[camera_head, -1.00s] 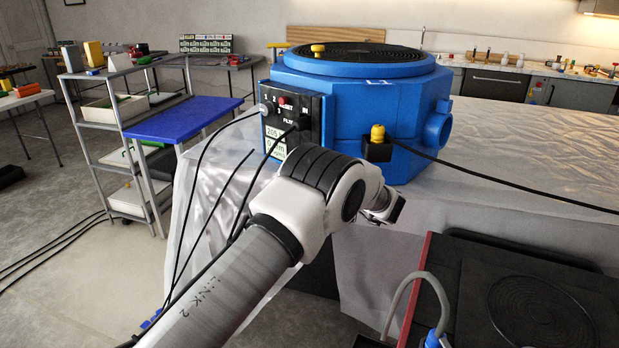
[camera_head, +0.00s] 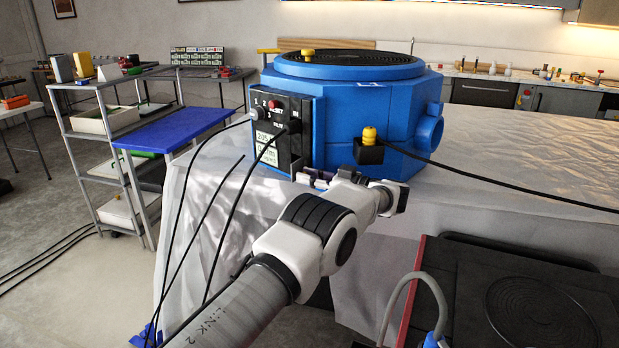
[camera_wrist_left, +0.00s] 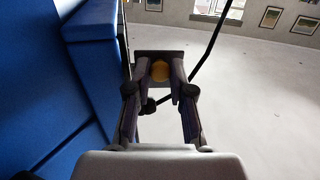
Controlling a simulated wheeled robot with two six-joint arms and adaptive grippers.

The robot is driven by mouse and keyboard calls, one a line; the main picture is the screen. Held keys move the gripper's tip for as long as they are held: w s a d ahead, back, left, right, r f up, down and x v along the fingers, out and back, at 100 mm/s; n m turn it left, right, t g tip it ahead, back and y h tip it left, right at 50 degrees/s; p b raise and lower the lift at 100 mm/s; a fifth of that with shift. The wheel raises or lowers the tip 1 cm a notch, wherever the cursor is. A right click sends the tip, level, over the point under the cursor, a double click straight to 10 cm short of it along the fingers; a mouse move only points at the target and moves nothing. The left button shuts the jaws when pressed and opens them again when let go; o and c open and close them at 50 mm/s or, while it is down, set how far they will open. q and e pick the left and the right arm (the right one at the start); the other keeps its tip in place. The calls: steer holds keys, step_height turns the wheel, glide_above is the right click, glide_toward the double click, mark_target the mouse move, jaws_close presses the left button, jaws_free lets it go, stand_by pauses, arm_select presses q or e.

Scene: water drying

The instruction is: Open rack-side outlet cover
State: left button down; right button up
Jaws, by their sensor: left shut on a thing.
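The blue octagonal machine (camera_head: 350,110) stands on the covered table. A black box with a yellow knob (camera_head: 369,134) sits on its front right face. My left wrist reaches in just below that box and hides much of the gripper in the head view. In the left wrist view my left gripper (camera_wrist_left: 160,82) closes around a round yellow knob (camera_wrist_left: 160,71) below a black bar (camera_wrist_left: 159,55). The blue machine body (camera_wrist_left: 85,65) is close on the left. I cannot tell exactly how the fingers touch the knob. My right gripper is not in view.
A black cable (camera_head: 480,178) runs right from the black box across the table. A control panel (camera_head: 282,130) with hanging cables is left of my arm. A grey rack (camera_head: 105,140) and a blue-topped table (camera_head: 172,127) stand further left. A dark hotplate (camera_head: 530,300) is at the lower right.

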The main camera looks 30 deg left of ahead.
arm_select(q)
steer(key=c, duration=1)
jaws_free()
steer(key=shift+a, duration=0.1)
steer(key=d, duration=0.8)
steer(key=shift+w, duration=0.15)
steer(key=shift+c, duration=0.2)
